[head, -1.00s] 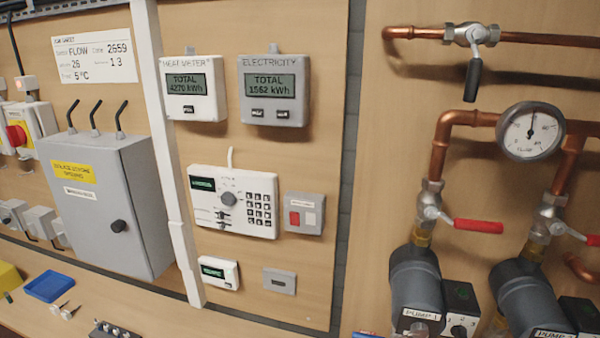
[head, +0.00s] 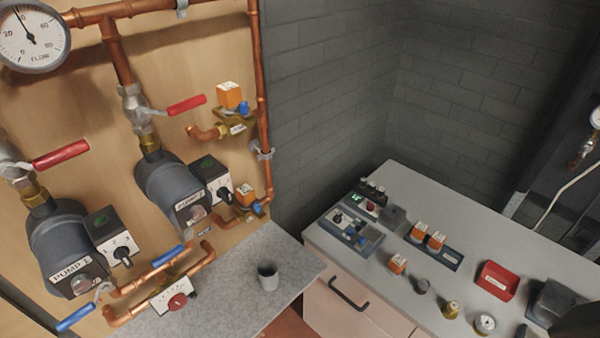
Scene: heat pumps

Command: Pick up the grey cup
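The grey cup (head: 268,277) stands upright on the grey speckled worktop (head: 228,302) below the pumps, near that worktop's right end. Its dark open mouth faces up. Nothing touches it. Neither of my grippers shows in the head view.
Pump 2 (head: 172,190) and pump 1 (head: 68,250) hang on the wooden panel. A gap separates the worktop from a pale cabinet top (head: 440,215) with a red bin (head: 497,281), a blue-grey tray (head: 345,232) and several small parts.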

